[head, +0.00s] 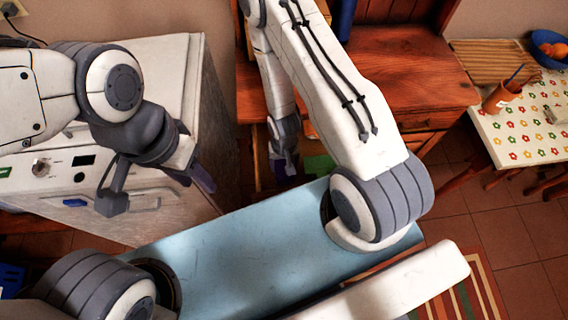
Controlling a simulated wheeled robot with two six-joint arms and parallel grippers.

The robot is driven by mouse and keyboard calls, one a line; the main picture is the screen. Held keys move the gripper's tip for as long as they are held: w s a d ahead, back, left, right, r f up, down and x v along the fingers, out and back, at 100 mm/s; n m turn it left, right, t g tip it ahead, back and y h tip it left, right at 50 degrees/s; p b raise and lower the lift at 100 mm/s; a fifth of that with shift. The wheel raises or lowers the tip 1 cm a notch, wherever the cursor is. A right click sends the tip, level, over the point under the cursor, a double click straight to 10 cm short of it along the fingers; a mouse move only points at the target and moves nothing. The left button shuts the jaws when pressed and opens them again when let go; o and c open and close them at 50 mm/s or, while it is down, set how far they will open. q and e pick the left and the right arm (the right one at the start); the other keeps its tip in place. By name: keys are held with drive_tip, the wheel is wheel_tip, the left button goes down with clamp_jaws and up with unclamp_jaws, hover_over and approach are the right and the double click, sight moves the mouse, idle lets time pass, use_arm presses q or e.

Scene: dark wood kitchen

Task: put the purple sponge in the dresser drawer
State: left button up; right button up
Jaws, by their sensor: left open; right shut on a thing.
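My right gripper (284,158) points down at the front left of the wooden dresser (410,75). It is shut on a small dark purple thing, which looks like the purple sponge (283,169), mostly hidden by the fingers. Wooden edges show around it on the left, seemingly an open dresser drawer, largely hidden by my arm and body. A green thing (319,166) lies just right of the gripper. My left gripper (157,193) is open and empty, over the front of the white appliance at the left.
The white appliance (185,75) stands left of the dresser. At the right, a table with a flowered cloth (510,135) holds a blue fruit bowl (548,48) and an orange cup (500,97). A striped rug (480,290) lies on the tiled floor.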

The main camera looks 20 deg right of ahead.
drive_tip(key=shift+f, duration=0.1)
drive_tip(key=o, duration=1.4)
drive_tip(key=a+r+n, duration=0.2)
drive_tip(key=a+r, duration=0.1)
drive_tip(key=r, duration=0.7)
drive_tip(key=a+r+n, duration=0.1)
drive_tip(key=a+r, duration=0.1)
drive_tip(key=r, duration=0.8)
drive_tip(key=s+a+r+n, duration=0.3)
drive_tip(key=s+r, duration=0.3)
drive_tip(key=r, duration=0.2)
drive_tip(key=s+a+r+n+y, duration=0.1)
drive_tip(key=s+a+r+n, duration=0.2)
drive_tip(key=s+r, duration=0.4)
drive_tip(key=shift+r+n, duration=0.35)
drive_tip(key=shift+n, duration=0.45)
drive_tip(key=shift+a, duration=0.1)
